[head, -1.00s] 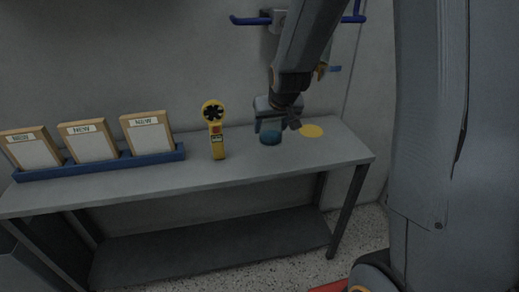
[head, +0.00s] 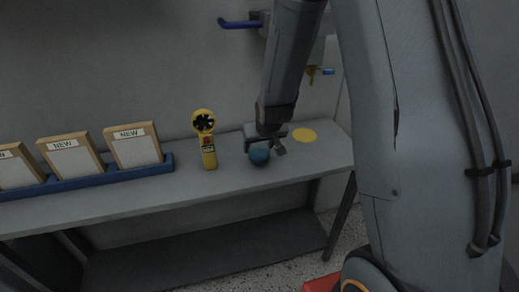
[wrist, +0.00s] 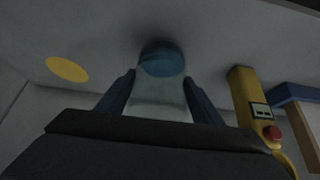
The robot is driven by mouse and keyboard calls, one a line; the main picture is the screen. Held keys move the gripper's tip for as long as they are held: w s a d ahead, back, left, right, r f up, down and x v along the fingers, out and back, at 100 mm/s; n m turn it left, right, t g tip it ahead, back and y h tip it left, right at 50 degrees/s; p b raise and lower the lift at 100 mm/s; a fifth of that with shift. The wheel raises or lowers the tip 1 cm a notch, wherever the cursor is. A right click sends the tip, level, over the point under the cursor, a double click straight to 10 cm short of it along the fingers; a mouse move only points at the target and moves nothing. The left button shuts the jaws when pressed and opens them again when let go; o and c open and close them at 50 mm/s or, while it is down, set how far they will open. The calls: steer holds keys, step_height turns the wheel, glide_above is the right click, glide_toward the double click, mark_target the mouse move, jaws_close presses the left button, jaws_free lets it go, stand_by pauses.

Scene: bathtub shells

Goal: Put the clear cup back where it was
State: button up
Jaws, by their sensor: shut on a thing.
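The clear cup (wrist: 160,98) sits between the two fingers of my gripper (wrist: 160,82) in the wrist view. It is see-through, with a blue round part (wrist: 161,60) at its far end. My gripper is shut on it. In the head view the blue part of the cup (head: 260,156) shows just below my gripper (head: 266,147), over the grey shelf top (head: 232,180). I cannot tell whether the cup touches the shelf. A flat yellow disc (head: 304,135) lies to the right of the cup and also shows in the wrist view (wrist: 67,69).
A yellow handheld meter with a black fan (head: 207,150) stands left of the cup, fairly close. Further left, several framed "NEW" cards (head: 135,147) stand in a blue rack (head: 110,176). Blue hooks (head: 240,25) are on the wall behind. Shelf around the disc is clear.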

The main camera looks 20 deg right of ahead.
steer(key=shift+f, duration=1)
steer(key=shift+f, duration=0.15)
steer(key=o, duration=1.1)
steer(key=shift+s+r, duration=0.15)
steer(key=shift+r, duration=0.3)
steer(key=b+v, duration=0.1)
steer(key=v, duration=1)
steer(key=shift+s+r, duration=0.1)
steer(key=s+g, duration=0.2)
steer(key=s, duration=0.4)
steer(key=s+g, duration=0.2)
steer(key=s, duration=0.4)
steer(key=s+f+g, duration=0.1)
steer(key=s, duration=0.5)
steer(key=shift+s+g, duration=0.35)
steer(key=shift+g, duration=0.05)
